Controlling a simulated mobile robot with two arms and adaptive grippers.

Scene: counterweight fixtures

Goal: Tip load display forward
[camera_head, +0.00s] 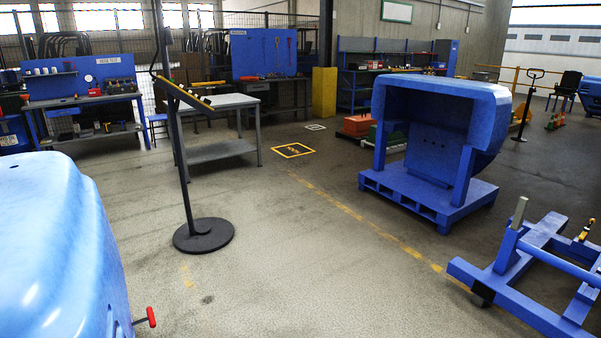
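A dark stand (186,170) with a slim post and a round black base (204,235) stands left of the middle. A thin tilted dark piece (180,92) with a small handle loop is fixed to its post, sloping down to the right. Yellow-and-black bars show beside it. I cannot tell for sure whether this piece is the load display, and no readout is visible. Neither of my grippers is in view.
A big blue rounded body (50,240) with a red handle (145,317) fills the lower left. A blue counterweight (440,110) sits on a blue pallet (425,192). A blue frame (535,260) stands at right. A grey table (222,151) is behind the stand. The middle floor is clear.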

